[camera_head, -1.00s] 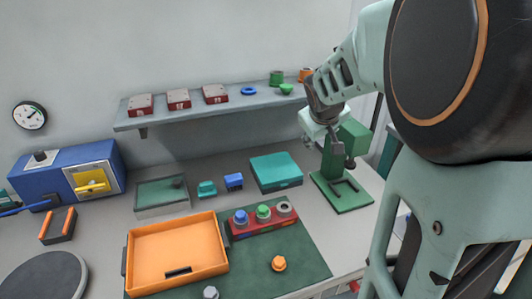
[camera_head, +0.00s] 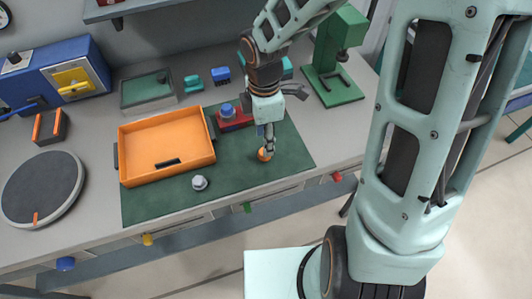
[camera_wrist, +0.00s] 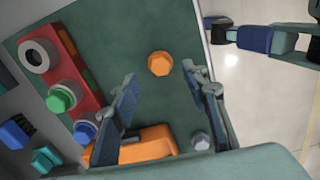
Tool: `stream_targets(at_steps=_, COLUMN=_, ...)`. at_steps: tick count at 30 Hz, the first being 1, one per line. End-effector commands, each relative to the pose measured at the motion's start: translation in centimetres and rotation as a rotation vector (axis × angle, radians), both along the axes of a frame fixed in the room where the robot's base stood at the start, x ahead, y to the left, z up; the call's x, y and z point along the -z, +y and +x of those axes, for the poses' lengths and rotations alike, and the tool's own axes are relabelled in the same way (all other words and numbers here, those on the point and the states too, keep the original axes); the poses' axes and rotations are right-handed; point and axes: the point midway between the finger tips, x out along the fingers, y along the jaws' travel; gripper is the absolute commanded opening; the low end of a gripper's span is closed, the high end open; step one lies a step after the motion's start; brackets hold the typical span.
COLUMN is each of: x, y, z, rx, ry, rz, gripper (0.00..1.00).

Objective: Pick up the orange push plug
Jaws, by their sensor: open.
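The orange push plug (camera_head: 264,154) stands on the dark green mat (camera_head: 235,178), right of the orange tray. In the wrist view the orange push plug (camera_wrist: 160,63) shows as a faceted orange knob on the mat, beyond the fingertips and roughly between their lines. My gripper (camera_head: 268,138) is just above the plug in the head view and partly covers it. In the wrist view my gripper (camera_wrist: 163,80) has its two blue-grey fingers apart, with nothing between them. I cannot tell the exact height gap.
A red block (camera_wrist: 85,75) holds grey, green and blue plugs. A grey plug (camera_head: 199,182) stands on the mat by the orange tray (camera_head: 205,118). A green press (camera_head: 340,90) stands at the back right. The mat right of the plug is clear.

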Motion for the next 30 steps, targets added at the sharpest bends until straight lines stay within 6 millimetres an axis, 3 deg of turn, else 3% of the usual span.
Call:
stream_targets(at_steps=8, x=2.5, y=0.2, z=-0.1, rx=-0.001, ry=0.001, rz=0.001, gripper=0.42)
stream_targets(at_steps=15, x=5.9, y=0.5, z=-0.2, rx=0.000, ry=0.002, rz=0.000, gripper=0.42)
stream_targets(at_steps=25, x=6.6, y=0.4, z=-0.1, rx=0.001, ry=-0.002, rz=-0.001, gripper=0.42)
stream_targets(at_steps=30, x=6.6, y=0.4, z=-0.1, rx=0.002, ry=-0.002, rz=-0.001, gripper=0.24)
